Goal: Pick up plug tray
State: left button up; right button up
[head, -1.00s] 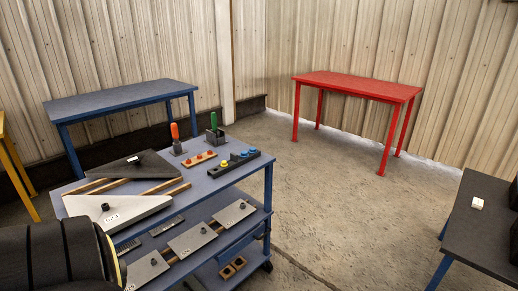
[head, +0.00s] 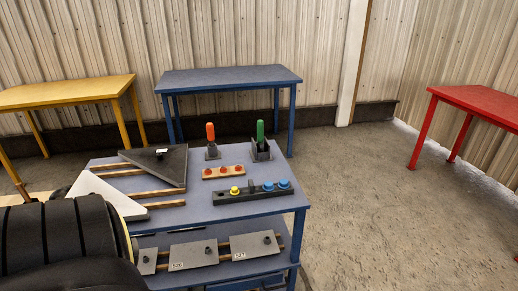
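Two plug holders lie on the top of a blue cart (head: 190,216). One is a short wooden strip (head: 223,176) with red plugs in a row. In front of it is a longer dark strip (head: 254,197) with a yellow plug, a dark peg and two blue plugs. I cannot tell which one is the plug tray. Both rest flat and nothing touches them. A dark rounded part of my arm fills the lower left and covers the cart's left front. Neither of my grippers is in view.
Behind the strips stand an orange-handled tool (head: 210,131) and a green-handled one (head: 260,128) in holders. Dark (head: 165,168) and white (head: 112,195) panels lie on wooden rails at left. Grey plates (head: 193,256) fill the lower shelf. Yellow (head: 66,93), blue (head: 229,79) and red (head: 480,101) tables stand beyond.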

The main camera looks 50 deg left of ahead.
aim_at(251, 193)
jog(key=u, duration=1.05)
jog(key=i, duration=1)
jog(key=u, duration=1.05)
